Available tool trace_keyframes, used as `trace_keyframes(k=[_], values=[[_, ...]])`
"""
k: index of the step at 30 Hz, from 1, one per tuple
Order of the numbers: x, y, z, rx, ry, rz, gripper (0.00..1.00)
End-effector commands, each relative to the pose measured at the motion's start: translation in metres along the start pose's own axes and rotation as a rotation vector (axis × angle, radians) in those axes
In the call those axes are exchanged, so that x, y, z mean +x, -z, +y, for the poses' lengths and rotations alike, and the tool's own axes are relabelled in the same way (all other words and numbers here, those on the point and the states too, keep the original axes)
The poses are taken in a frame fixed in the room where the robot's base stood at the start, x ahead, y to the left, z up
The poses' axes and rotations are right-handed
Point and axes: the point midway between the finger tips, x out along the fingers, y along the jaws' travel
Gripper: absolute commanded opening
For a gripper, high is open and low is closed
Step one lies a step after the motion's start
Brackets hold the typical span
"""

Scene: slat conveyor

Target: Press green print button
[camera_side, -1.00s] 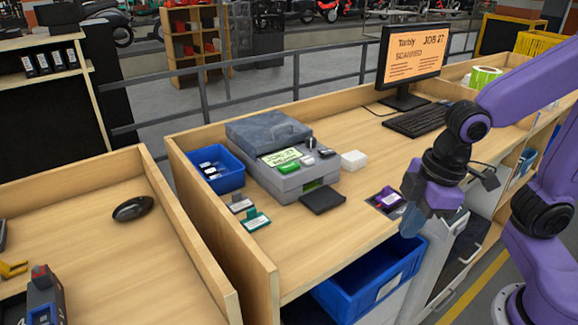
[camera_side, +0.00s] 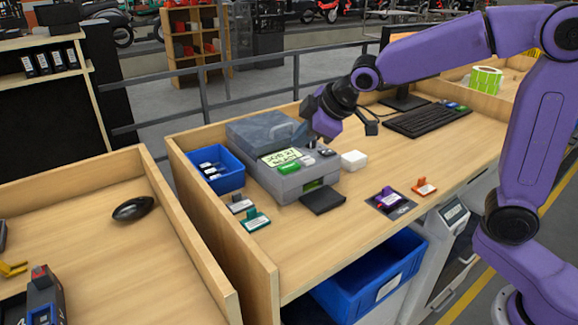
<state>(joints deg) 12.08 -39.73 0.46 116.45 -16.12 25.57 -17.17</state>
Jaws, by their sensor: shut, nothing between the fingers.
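The grey label printer (camera_side: 300,185) stands on the wooden bench, with a dark lid on top. Its green print button (camera_side: 289,168) is on the front face, below a lit display (camera_side: 280,157) that reads JOB 27 with a smaller line I cannot read surely. My purple gripper (camera_side: 313,143) is shut and empty. It hangs above the right part of the printer's top, to the right of and higher than the green button in the picture. Smaller controls (camera_side: 309,160) sit right of the button, close under the gripper. I cannot tell whether the fingertips touch anything.
A blue bin (camera_side: 216,172) stands left of the printer, a white block (camera_side: 354,160) right of it. A dark pad (camera_side: 323,201) lies in front. Purple (camera_side: 387,196), orange (camera_side: 424,187) and teal (camera_side: 255,220) tagged items lie on the bench. A keyboard (camera_side: 427,118) is behind.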

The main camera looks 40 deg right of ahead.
Motion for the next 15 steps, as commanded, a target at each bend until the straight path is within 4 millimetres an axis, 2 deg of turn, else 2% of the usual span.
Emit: trace_keyframes(k=[6,10,15], values=[[0.011,0.015,0.038,-0.008,-0.085,0.033,0.00],[0.013,0.020,0.050,-0.012,-0.113,0.044,0.00],[0.014,0.021,0.055,-0.016,-0.126,0.048,0.00]])
